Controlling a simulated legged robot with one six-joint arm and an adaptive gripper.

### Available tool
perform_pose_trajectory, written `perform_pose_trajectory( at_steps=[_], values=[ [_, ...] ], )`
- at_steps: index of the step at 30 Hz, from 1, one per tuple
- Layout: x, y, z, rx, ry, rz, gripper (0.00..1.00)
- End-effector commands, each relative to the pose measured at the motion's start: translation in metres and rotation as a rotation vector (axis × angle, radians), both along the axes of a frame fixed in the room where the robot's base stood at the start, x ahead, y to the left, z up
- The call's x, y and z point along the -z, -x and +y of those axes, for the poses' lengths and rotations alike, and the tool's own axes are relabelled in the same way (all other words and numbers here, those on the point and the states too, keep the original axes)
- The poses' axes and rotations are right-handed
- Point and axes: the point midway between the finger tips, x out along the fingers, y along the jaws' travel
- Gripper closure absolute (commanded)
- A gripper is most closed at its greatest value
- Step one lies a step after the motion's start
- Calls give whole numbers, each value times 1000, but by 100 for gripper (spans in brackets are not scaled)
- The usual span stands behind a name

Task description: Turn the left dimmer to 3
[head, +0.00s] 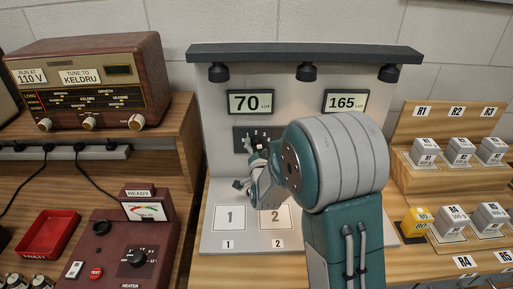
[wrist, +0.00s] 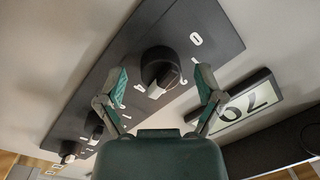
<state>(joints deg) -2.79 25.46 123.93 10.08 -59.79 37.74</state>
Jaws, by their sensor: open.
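The dark dimmer panel (head: 241,133) is on the upright board below the 70 LUX display (head: 250,103), partly hidden behind my arm. In the wrist view, the left dimmer (wrist: 158,66) is a round black knob with white marks around it, including a 0. Its exact setting is hard to read. My gripper (wrist: 162,78) is open, with one fingertip on either side of this knob; I cannot tell whether they touch it. The 70 display (wrist: 248,104) shows upside down beside it. A second knob (wrist: 70,150) is farther down the panel.
A 165 LUX display (head: 345,103) is at the right of the board, under a lamp rail (head: 305,54). Squares marked 1 (head: 230,218) and 2 lie below. A heater box (head: 130,245) and radio (head: 90,85) are left; a rack of blocks (head: 450,130) is right.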

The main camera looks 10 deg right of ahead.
Motion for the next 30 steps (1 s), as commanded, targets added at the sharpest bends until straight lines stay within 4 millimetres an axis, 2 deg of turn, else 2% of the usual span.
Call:
perform_pose_trajectory(
  at_steps=[5, 8, 9, 11, 22, 30],
  values=[
    [0, 0, 0, 0, 0, 0, 14],
    [0, 0, 0, 0, 0, 0, 54],
    [0, 0, 0, 0, 0, 0, 72],
    [0, 0, 0, 0, 0, 0, 97],
    [0, 0, 0, 1, 26, 6, 96],
    [0, 0, 0, 0, 167, 35, 96]
  ],
)
